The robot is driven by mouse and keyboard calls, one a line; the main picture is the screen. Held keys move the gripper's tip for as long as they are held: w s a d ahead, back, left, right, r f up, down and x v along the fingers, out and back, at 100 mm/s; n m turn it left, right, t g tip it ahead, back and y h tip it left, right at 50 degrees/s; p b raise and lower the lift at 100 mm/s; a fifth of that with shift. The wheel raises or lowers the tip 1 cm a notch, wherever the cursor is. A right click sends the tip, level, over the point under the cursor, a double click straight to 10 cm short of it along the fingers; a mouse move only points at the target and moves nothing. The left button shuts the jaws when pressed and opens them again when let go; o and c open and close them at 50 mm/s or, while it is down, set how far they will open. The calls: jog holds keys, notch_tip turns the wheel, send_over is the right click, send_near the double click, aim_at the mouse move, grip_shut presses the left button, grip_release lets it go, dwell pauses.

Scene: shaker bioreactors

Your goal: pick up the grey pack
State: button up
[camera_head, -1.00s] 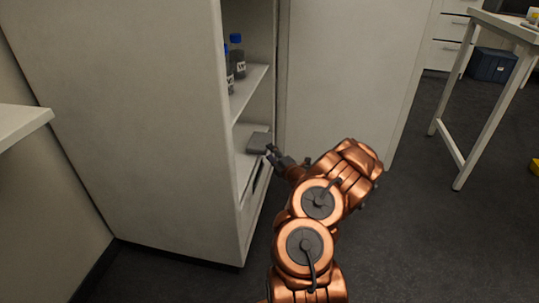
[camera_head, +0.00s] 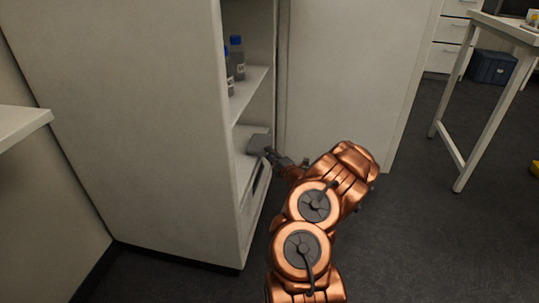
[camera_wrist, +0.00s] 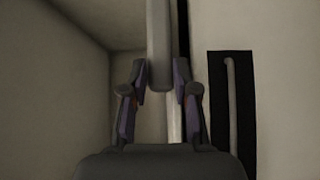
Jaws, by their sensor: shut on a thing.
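The grey pack (camera_head: 258,143) is a flat grey block at the lower shelf level inside the open white cabinet. In the wrist view the pack (camera_wrist: 159,45) shows edge-on as an upright grey bar between the fingertips. My gripper (camera_head: 270,153) reaches in from the right and is shut on the near end of the pack. In the wrist view its two dark fingers (camera_wrist: 161,92) stand on either side of the pack's end. Whether the pack touches the shelf under it, I cannot tell.
The white cabinet (camera_head: 130,110) has its door (camera_head: 335,80) open on the right, close to my arm. Bottles with blue caps (camera_head: 237,58) stand on the shelf above (camera_head: 249,92). A white table (camera_head: 480,100) stands at the right, with clear floor before it.

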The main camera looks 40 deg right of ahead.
grip_shut()
jog(key=shift+r, duration=0.15)
notch_tip(320, 180, up, 2)
jog(key=shift+r+p, duration=0.15)
jog(key=shift+p, duration=0.45)
jog(key=s+a+r+p, duration=0.1)
jog(key=s+r+p, duration=0.1)
jog(key=s+p, duration=0.4)
jog(key=s+a+r+p, duration=0.1)
jog(key=s+r+p, duration=0.2)
jog(key=s+p, duration=0.4)
jog(key=shift+s+a, duration=0.25)
jog(key=shift+s, duration=0.15)
